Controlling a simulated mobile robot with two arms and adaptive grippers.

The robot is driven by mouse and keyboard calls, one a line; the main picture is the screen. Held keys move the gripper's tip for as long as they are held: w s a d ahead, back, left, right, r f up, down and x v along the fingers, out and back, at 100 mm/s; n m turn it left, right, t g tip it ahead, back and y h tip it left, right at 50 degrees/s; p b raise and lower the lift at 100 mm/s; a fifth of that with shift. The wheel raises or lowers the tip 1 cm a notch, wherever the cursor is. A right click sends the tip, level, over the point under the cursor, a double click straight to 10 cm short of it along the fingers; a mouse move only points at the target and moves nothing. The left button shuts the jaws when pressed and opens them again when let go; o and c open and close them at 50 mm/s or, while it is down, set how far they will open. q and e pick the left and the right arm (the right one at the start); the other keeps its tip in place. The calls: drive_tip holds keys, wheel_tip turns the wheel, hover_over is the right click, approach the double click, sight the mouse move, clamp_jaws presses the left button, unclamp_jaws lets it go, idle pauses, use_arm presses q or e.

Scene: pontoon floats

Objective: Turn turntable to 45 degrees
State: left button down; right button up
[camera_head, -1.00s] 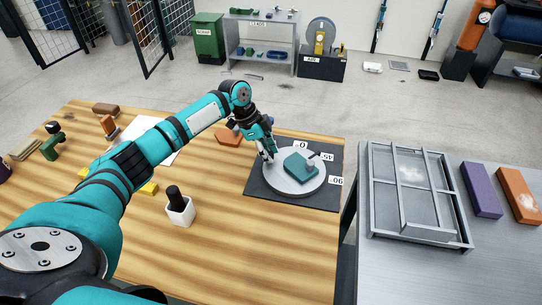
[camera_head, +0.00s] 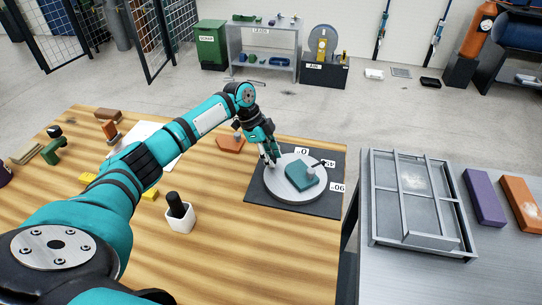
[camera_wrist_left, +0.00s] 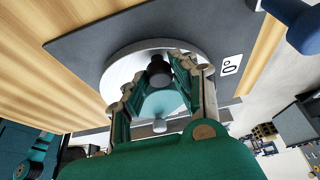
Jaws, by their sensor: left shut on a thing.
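The turntable (camera_head: 281,188) is a round grey disc on a dark square base (camera_head: 260,197) at the table's right end. Labels 0, 45 (camera_head: 330,163) and 90 (camera_head: 337,187) stand around it. A teal block (camera_head: 300,180) with a grey knob lies on the disc. My left gripper (camera_head: 272,162) reaches down at the disc's far left edge, near the 0 label. In the left wrist view my left gripper (camera_wrist_left: 158,80) is shut on a dark round knob (camera_wrist_left: 159,70) over the disc. Its lower part is hidden. My right gripper is out of view.
A white cup with a black-handled tool (camera_head: 179,212) stands on the wooden table left of the base. A grey metal frame (camera_head: 420,205) lies on the separate table at right. The table's front middle is clear.

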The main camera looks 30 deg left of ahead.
use_arm(q)
drive_tip(key=c, duration=1.1)
unclamp_jaws()
drive_tip(key=shift+o, duration=0.2)
drive_tip(key=v, duration=1.2)
drive_tip(key=shift+r, duration=0.1)
